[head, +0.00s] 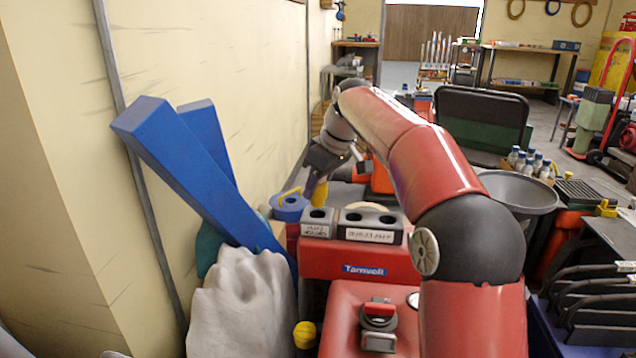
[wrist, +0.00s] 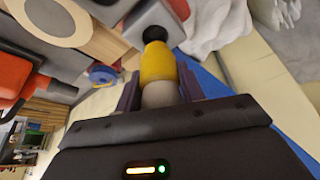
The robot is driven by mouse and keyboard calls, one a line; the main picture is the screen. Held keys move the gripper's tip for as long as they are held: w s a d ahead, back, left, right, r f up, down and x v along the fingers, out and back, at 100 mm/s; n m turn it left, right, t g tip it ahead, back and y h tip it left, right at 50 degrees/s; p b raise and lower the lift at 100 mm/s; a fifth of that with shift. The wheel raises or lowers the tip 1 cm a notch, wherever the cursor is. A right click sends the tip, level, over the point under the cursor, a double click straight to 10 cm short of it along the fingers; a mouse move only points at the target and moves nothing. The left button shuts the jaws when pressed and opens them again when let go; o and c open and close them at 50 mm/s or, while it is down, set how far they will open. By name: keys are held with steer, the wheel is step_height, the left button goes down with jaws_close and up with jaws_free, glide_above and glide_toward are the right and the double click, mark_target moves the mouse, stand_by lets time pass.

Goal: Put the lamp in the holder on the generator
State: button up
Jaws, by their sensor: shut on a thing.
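My gripper (head: 316,182) is shut on the lamp, a yellow and grey cylinder with a black end. The red generator (head: 325,262) bears a small grey block with one hole (head: 318,229) and a wider grey block with two holes (head: 370,234). Their labels are not legible to me, so I cannot tell which is the lamp's holder. My gripper is above and behind the small block. The lamp's black end overlaps a grey shape in the wrist view; contact cannot be told.
A blue round thing with a yellow handle (head: 289,207) is just left of the blocks. Blue beams (head: 195,170) lean at the left wall, above a pale grey cloth-like heap (head: 240,305). A grey tub (head: 518,190) stands to the right.

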mark_target(318, 201)
steer(key=shift+f+b, duration=1.55)
steer(key=shift+f, duration=0.75)
steer(key=o, duration=1.1)
